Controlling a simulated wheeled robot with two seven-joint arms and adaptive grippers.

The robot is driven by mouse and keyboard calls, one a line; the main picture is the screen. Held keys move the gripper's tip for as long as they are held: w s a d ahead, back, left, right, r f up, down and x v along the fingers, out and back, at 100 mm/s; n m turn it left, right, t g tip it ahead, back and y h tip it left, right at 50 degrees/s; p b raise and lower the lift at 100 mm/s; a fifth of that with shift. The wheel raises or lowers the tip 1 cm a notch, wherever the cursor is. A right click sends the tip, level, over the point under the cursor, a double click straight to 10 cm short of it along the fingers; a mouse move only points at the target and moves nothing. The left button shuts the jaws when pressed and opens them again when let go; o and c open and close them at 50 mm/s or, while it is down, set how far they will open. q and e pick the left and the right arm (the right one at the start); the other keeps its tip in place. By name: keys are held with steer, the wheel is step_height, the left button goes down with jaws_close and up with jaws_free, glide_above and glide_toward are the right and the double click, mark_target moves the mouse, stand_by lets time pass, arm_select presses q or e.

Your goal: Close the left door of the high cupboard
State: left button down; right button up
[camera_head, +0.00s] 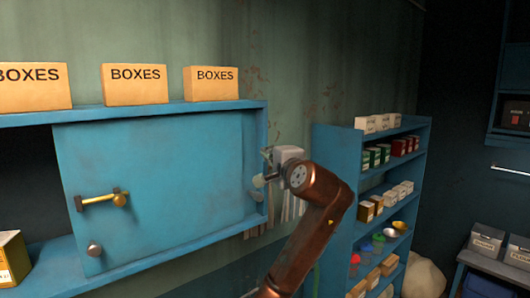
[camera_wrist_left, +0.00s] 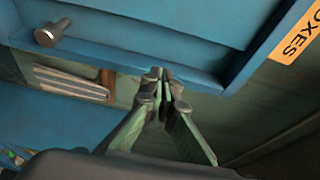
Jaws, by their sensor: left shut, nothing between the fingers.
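The blue high cupboard (camera_head: 120,118) fills the left of the head view. A blue door panel (camera_head: 165,185) covers its right part, with a brass handle (camera_head: 102,200) near its left edge. Left of the panel the cupboard is open and dark inside; no separate left door can be made out. My left gripper (camera_head: 263,170) is at the cupboard's right end, beside the panel's right edge. Its fingers are shut and empty. In the wrist view its fingertips (camera_wrist_left: 166,78) are close to the blue cupboard edge; I cannot tell if they touch. My right gripper is out of view.
Cardboard boxes (camera_head: 135,84) stand on top of the cupboard. A yellowish box (camera_head: 12,260) sits in the open left part. A blue shelf unit (camera_head: 340,150) with small boxes and jars stands right of my arm. Grey boxes (camera_head: 487,239) are at far right.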

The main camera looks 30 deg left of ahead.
arm_select(q)
steer(key=p+x, duration=0.2)
steer(key=x, duration=0.5)
steer(key=shift+s+r+p, duration=0.15)
steer(key=shift+p, duration=0.25)
steer(key=s, duration=0.1)
steer(key=s+a+p, duration=0.1)
steer(key=s, duration=0.1)
steer(key=shift+a, duration=0.15)
steer(key=shift+s+a, duration=0.1)
steer(key=shift+s, duration=0.15)
steer(key=shift+s, duration=0.15)
